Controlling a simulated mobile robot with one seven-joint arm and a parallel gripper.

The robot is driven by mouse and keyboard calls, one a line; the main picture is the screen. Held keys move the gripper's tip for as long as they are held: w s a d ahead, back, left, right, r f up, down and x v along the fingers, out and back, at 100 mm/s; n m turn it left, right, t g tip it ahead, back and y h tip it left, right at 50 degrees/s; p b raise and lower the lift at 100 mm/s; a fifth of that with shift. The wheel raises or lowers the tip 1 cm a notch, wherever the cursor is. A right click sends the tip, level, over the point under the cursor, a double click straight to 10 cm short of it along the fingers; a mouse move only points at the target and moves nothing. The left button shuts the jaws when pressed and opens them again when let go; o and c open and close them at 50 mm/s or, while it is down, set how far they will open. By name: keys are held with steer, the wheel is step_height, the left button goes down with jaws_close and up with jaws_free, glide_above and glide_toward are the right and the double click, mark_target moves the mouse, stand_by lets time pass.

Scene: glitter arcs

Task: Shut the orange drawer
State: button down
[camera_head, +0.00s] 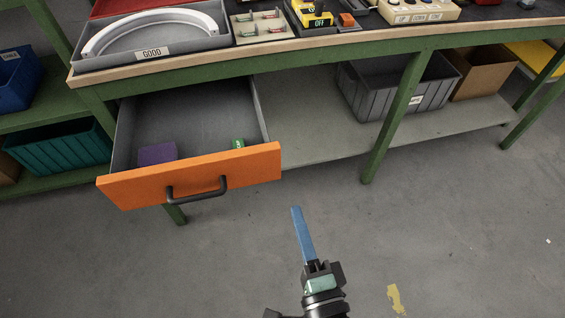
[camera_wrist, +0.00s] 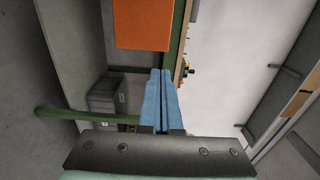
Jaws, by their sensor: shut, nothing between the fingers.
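The orange drawer (camera_head: 240,168) hangs under the green workbench and is pulled well out. Its front has a black bar handle (camera_head: 197,192). A purple block (camera_head: 157,153) and a small green item (camera_head: 238,143) lie inside on the grey floor. In the wrist view, part of the orange front (camera_wrist: 142,25) shows at the top; the handle is not seen there. My gripper (camera_head: 296,209) has blue fingers and is shut and empty. In the head view it shows to the right of and below the drawer front, apart from it. The fingers also show in the wrist view (camera_wrist: 160,74).
The workbench top (camera_head: 300,43) carries a grey tray marked GOOD (camera_head: 150,56) and several devices. A green bench leg (camera_head: 395,120) stands right of the drawer. A grey crate (camera_head: 420,88) sits on the lower shelf. The floor in front is mostly clear.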

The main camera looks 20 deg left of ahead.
mark_target(278, 154)
steer(key=x, duration=1.2)
steer(key=shift+s+r, duration=0.1)
